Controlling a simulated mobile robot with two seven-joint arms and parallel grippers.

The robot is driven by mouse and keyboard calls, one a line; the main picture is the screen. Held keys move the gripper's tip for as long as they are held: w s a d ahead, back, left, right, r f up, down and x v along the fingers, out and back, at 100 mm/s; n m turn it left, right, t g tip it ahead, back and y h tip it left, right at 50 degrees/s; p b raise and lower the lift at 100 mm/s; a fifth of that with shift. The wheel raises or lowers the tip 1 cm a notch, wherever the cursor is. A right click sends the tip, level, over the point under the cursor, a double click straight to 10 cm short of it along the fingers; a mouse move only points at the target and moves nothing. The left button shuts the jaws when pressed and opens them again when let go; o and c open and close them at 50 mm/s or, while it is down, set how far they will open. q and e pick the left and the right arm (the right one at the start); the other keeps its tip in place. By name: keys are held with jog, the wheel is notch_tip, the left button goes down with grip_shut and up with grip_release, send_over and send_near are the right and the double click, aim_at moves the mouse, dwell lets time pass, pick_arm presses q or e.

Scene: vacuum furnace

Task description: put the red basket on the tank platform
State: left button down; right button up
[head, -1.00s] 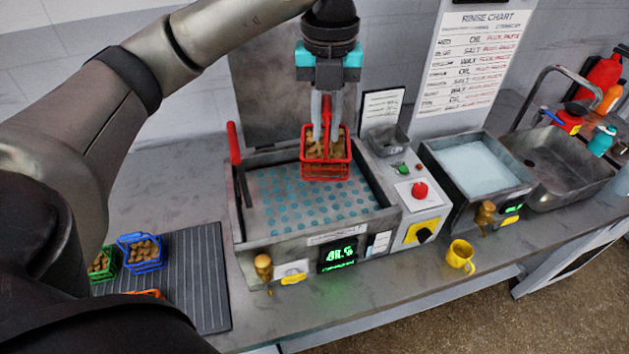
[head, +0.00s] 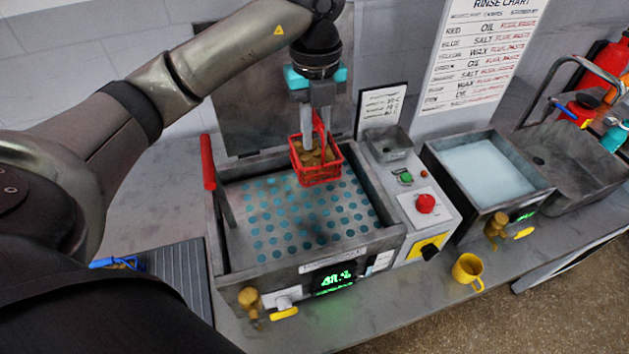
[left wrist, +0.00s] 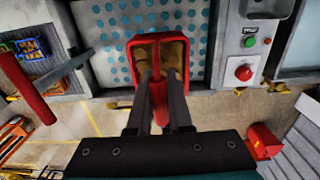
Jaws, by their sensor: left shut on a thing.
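The red basket (head: 317,167) holds brown lumps and hangs upright from my left gripper (head: 314,125), which is shut on its handle. In the head view it is over the back right part of the tank platform (head: 300,225), a grey plate with blue-green dots inside the tank. The basket also shows in the left wrist view (left wrist: 157,60), with the fingers (left wrist: 160,95) at its handle and the dotted plate (left wrist: 110,40) beyond. I cannot tell whether the basket's bottom touches the plate. My right gripper is not in view.
A red-handled lever (head: 208,162) stands at the tank's left edge. A control panel with a red button (head: 425,203) is on its right, then a water-filled basin (head: 482,168) and a sink (head: 570,165). A yellow mug (head: 467,270) stands in front. A ribbed mat (head: 165,275) is at left.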

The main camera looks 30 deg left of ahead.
pick_arm(q)
notch_tip(320, 180, down, 12)
jog(key=shift+r+p, duration=0.1)
jog(key=shift+p, duration=0.35)
jog(key=c, duration=0.8)
grip_release()
jog(key=shift+c, duration=0.2)
notch_tip(320, 180, up, 12)
jog(key=shift+b, duration=0.55)
